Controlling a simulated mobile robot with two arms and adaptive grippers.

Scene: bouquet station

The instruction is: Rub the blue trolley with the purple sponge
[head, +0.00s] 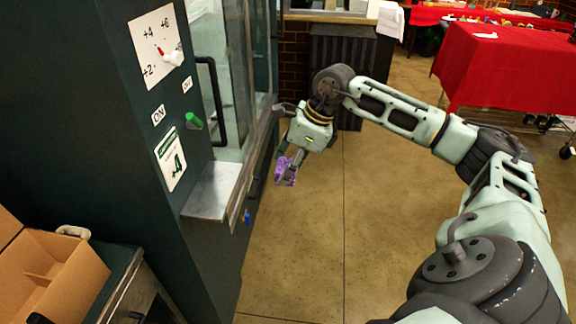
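My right arm reaches in from the right, and my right gripper (292,163) points down beside the glass-fronted side of the dark green cabinet. It is shut on the purple sponge (283,173), which is partly hidden by the fingers and held in the air above the floor. I see no trolley that is clearly blue in this view. My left gripper is not in view.
The dark green cabinet (95,130) has a dial panel, a green knob (194,121) and a metal ledge (212,190). A cardboard box (62,272) sits at lower left. A red-draped table (510,65) stands at upper right. The concrete floor (300,260) in the middle is clear.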

